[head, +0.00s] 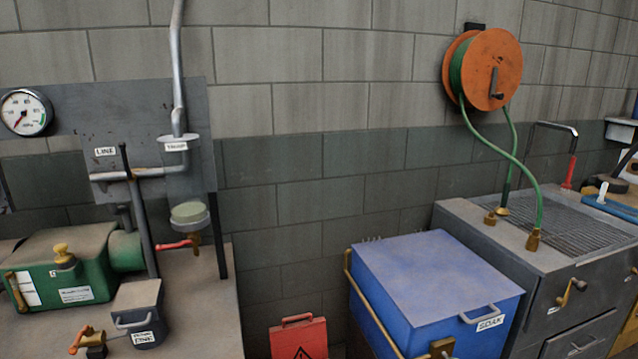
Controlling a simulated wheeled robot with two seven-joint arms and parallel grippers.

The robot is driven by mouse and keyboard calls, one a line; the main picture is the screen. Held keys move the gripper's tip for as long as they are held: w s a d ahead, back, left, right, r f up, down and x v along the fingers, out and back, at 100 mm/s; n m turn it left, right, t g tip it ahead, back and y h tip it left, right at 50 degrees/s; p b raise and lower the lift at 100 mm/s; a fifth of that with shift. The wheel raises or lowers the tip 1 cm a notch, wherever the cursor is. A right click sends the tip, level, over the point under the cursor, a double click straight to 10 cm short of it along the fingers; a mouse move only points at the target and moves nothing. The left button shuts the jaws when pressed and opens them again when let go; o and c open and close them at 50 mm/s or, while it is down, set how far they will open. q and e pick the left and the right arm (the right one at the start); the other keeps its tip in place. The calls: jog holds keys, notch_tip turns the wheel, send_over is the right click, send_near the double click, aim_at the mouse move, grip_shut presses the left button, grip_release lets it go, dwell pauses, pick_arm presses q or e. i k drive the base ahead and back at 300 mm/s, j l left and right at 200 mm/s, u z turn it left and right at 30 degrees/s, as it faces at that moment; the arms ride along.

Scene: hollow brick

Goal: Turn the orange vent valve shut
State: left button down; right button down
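A small valve with an orange handle (79,341) and a dark body is at the lower left, at the front of the bench. Its handle tilts up to the right. A grey box (137,308) with a handle and a small label stands just right of it; the label is too small to read surely. A second valve with a red lever (174,245) sits on a brass fitting under a pale round cap, higher and to the right. No label clearly naming the vent valve can be read. Neither of my grippers is in view.
A green pump (62,271) fills the left of the bench (205,320). A gauge (25,113) and pipes are on the panel above.

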aim_at(79, 337)
jog(key=u, duration=1.5)
jog(key=i+j+u, duration=0.1)
jog(key=i, duration=0.3)
jog(key=i+j+u, duration=0.1)
jog(key=i+j, duration=0.2)
jog(key=i, duration=0.1)
